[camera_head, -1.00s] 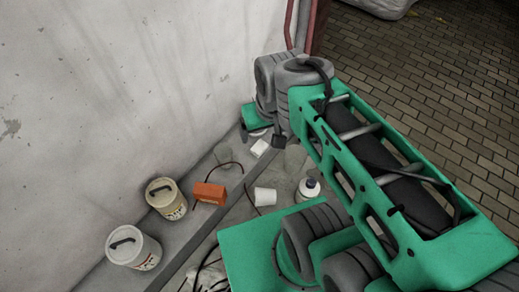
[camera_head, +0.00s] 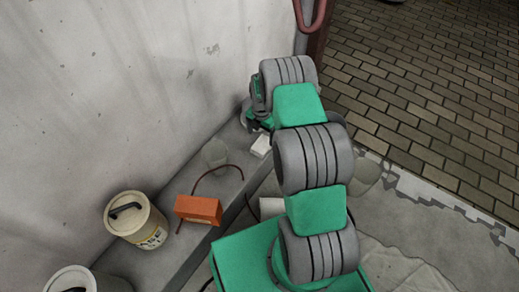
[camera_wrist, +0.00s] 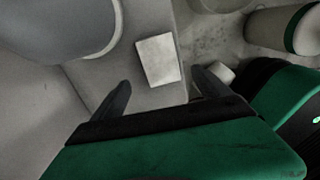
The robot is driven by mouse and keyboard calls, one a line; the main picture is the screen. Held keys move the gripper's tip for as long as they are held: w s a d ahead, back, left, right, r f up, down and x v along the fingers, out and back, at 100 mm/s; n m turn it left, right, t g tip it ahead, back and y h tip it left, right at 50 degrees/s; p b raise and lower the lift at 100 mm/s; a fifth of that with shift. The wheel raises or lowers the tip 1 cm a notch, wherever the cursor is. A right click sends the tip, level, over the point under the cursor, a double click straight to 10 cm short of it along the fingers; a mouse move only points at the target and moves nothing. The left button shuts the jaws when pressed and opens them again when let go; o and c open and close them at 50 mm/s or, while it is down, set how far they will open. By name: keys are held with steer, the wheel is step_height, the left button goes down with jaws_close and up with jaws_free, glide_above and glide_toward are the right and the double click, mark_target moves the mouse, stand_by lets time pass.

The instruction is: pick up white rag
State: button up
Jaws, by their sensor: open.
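A small white, flat-sided piece, which looks like the folded white rag (camera_head: 261,145), lies on the grey ledge by the wall in the head view. In the wrist view the white rag (camera_wrist: 158,60) shows as a pale rectangle on the ledge, close to the ledge's edge. My gripper (camera_wrist: 160,78) is open, with its two dark fingers apart and nothing held between them. The rag appears just beyond the fingertips, between the two fingers in the picture. I cannot tell the height of the fingers above it.
An orange brick-like block (camera_head: 199,209), a dark reddish cable (camera_head: 207,173) and a cream bucket (camera_head: 137,219) are on the ledge. Another lidded bucket (camera_head: 85,281) is at the lower left. A white cup-like object (camera_head: 270,208) is partly hidden by my arm. The wall rises close behind.

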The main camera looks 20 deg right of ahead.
mark_target(261, 145)
step_height(261, 145, down, 8)
steer(key=b, duration=0.3)
steer(key=shift+d+r, duration=0.1)
steer(key=shift+r, duration=0.2)
steer(key=c, duration=1.6)
steer(key=shift+r+p, duration=0.3)
steer(key=shift+r, duration=0.2)
step_height(261, 145, up, 3)
steer(key=shift+w+r+p, duration=0.1)
steer(key=shift+p, duration=0.85)
steer(key=s+r+p, duration=0.2)
steer(key=s+r, duration=0.1)
steer(key=s, duration=0.1)
steer(key=s+a+r+p, duration=0.1)
steer(key=s+r+p, duration=0.1)
steer(key=s, duration=0.3)
steer(key=s+a+r+p, duration=0.1)
steer(key=s+r+p, duration=0.1)
steer(key=s, duration=0.3)
steer(key=shift+r, duration=0.9)
